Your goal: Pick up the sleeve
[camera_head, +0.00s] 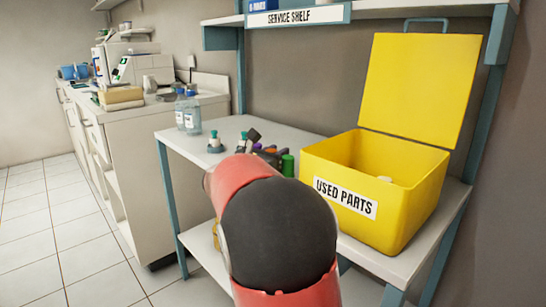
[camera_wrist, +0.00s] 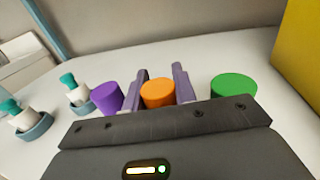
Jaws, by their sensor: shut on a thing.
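In the wrist view, an orange cylinder (camera_wrist: 158,93), which looks like a sleeve, stands between the two fingers of my gripper (camera_wrist: 160,88). The fingers are shut on it. A purple cylinder (camera_wrist: 106,98) is just left of the fingers and a green one (camera_wrist: 234,87) is to their right. In the head view, the green cylinder (camera_head: 288,165) shows beside my arm. My arm hides most of my gripper and the orange cylinder there. I cannot tell whether the orange cylinder is clear of the table.
A yellow bin (camera_head: 424,203) marked USED PARTS stands open on the right of the table (camera_head: 180,140). Teal-topped white pieces in dishes (camera_wrist: 79,105) stand at the left. Clear bottles (camera_head: 188,115) are at the table's left edge. A service shelf (camera_head: 375,9) hangs above.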

